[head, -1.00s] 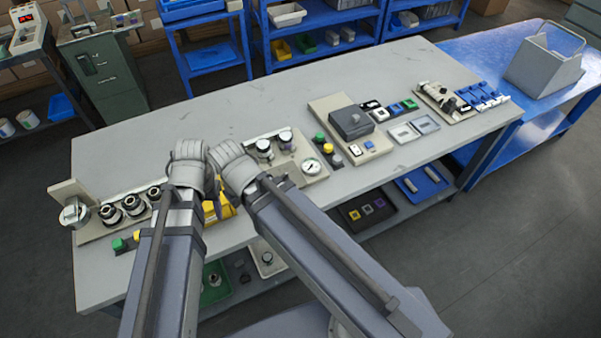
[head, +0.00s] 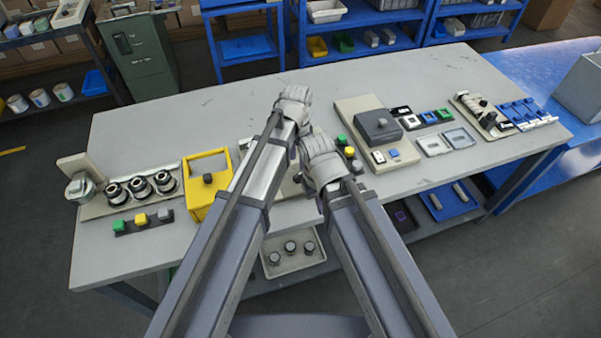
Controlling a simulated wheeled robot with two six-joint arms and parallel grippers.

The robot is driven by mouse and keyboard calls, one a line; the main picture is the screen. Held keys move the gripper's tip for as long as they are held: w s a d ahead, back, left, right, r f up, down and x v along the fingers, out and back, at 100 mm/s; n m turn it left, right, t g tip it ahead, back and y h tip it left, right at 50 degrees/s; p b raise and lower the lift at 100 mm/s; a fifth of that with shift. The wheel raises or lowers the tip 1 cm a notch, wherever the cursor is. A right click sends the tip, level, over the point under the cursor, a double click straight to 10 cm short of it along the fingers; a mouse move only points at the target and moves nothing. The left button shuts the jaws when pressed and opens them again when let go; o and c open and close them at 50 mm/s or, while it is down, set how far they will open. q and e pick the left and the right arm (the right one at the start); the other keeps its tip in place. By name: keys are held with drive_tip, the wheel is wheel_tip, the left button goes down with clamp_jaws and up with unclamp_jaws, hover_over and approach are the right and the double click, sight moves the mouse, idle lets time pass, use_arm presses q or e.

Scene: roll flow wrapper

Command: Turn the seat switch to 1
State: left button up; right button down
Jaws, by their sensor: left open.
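No readable label shows which control is the seat switch. A yellow box with a black knob (head: 207,180) stands on the table left of my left arm. A grey box with a round knob (head: 380,124) sits on a beige base to the right of my grippers. My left gripper (head: 294,97) is open over the middle of the table, beyond the beige gauge panel. My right gripper (head: 320,150) is just right of and nearer than it, its fingers too unclear to judge. My arms cover most of the gauge panel between the two boxes.
A plate with several dark round fittings (head: 140,187) is at the left. A button strip (head: 143,221) lies before it. White and grey frames (head: 447,141) and a rack of blue parts (head: 522,115) are at the right. The table's back left is clear.

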sight(298, 175)
use_arm(q)
wheel_tip(298, 175, down, 7)
drive_tip(key=b, duration=0.6)
drive_tip(key=shift+f+b, duration=0.15)
drive_tip(key=shift+b, duration=0.25)
clamp_jaws()
